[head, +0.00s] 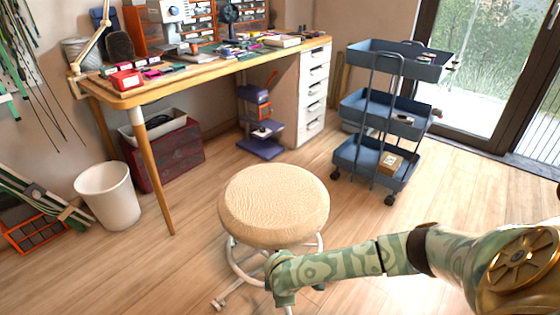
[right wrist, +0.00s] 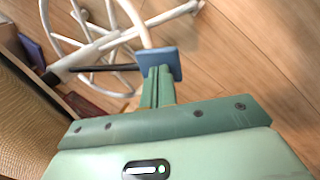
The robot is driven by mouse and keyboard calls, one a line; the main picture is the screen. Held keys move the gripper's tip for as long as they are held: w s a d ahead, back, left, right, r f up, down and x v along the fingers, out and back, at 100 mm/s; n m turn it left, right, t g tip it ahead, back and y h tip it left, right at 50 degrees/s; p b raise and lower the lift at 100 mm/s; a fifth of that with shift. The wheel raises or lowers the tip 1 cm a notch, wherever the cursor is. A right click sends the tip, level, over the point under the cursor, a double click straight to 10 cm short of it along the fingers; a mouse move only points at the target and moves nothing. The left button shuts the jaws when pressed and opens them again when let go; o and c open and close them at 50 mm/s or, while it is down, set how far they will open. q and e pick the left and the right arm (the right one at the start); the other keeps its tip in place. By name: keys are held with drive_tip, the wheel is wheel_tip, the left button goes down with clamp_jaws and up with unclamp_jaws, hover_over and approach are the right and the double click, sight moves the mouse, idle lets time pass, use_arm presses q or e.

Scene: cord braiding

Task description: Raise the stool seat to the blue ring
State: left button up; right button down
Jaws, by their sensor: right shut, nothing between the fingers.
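The stool has a round tan seat (head: 273,205) over a white base with a foot ring, in the middle front of the head view. Its seat edge also shows at the left of the right wrist view (right wrist: 25,125). A black rod (right wrist: 110,68) runs out from the stool's column and ends in a flat blue paddle (right wrist: 158,63). My right gripper (right wrist: 158,78) is shut and empty, with its fingertips right at the paddle; I cannot tell whether they touch. In the head view my right arm reaches in beside the seat's front edge. I see no blue ring. My left gripper is out of view.
A wooden desk (head: 215,66) with tools stands behind the stool. A white bin (head: 108,196) is at the left and a blue wheeled cart (head: 372,160) at the back right. The wooden floor around the stool is mostly clear.

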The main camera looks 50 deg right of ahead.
drive_tip(key=shift+f+b, duration=0.8)
drive_tip(key=shift+f, duration=1.3)
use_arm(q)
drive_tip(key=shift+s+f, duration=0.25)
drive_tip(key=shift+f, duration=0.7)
use_arm(e)
drive_tip(key=shift+r, duration=0.1)
wheel_tip(320, 180, up, 6)
drive_tip(key=p, duration=0.5)
drive_tip(key=shift+w, duration=0.15)
drive_tip(key=shift+f, duration=0.55)
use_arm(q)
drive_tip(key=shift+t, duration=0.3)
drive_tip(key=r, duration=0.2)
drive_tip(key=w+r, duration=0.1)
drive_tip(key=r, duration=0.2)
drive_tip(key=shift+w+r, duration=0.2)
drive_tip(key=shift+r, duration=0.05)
